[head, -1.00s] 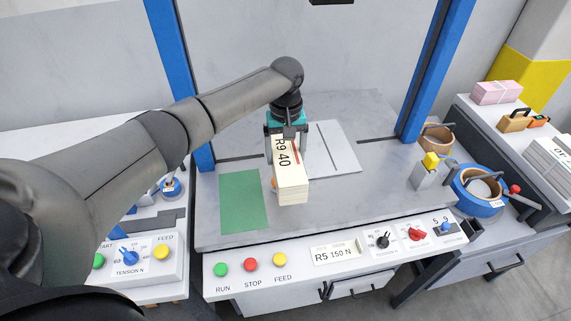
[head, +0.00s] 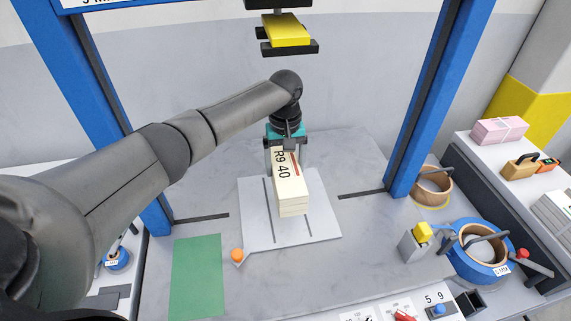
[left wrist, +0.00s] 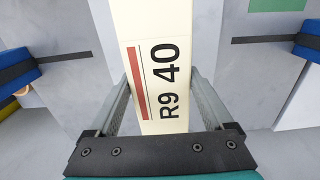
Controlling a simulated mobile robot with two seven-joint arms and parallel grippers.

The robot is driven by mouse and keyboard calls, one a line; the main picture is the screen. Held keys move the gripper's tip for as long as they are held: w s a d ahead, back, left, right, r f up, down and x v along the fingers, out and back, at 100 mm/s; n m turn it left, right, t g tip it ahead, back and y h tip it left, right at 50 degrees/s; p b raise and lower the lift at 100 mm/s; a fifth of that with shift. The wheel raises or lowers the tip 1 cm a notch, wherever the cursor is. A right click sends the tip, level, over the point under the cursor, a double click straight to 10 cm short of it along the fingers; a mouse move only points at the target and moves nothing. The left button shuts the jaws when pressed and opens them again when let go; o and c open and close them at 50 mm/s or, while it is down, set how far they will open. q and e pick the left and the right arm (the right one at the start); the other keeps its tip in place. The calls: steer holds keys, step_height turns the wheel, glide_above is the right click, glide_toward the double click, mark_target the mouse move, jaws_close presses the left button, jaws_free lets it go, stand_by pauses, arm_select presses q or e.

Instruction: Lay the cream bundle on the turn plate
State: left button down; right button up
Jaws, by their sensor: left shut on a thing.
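The cream bundle (head: 291,190) carries the print "R9 40" and a red stripe. My left gripper (head: 285,150) is shut on its far end and holds it over the pale grey turn plate (head: 259,226). The bundle hides the middle of the plate, and I cannot tell whether its underside touches it. In the left wrist view the bundle (left wrist: 160,75) lies between the two fingers of the gripper (left wrist: 165,95). My right gripper is not in view.
A green mat (head: 197,277) and an orange knob (head: 237,255) are left of the plate. Blue frame posts (head: 425,110) stand at both sides, with a yellow-topped press head (head: 286,30) above. A blue tape roll (head: 482,250) is at the right.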

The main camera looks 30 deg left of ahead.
arm_select(q)
steer(key=shift+r, duration=0.15)
steer(key=shift+d+p, duration=0.1)
steer(key=shift+p, duration=0.7)
step_height(320, 180, down, 5)
steer(key=b, duration=0.2)
steer(key=shift+r+b, duration=0.15)
steer(key=shift+b, duration=0.15)
steer(key=shift+f+b, duration=0.8)
steer(key=shift+f, duration=0.8)
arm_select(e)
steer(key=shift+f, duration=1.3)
arm_select(q)
steer(key=shift+f+b, duration=0.35)
steer(key=shift+f, duration=0.2)
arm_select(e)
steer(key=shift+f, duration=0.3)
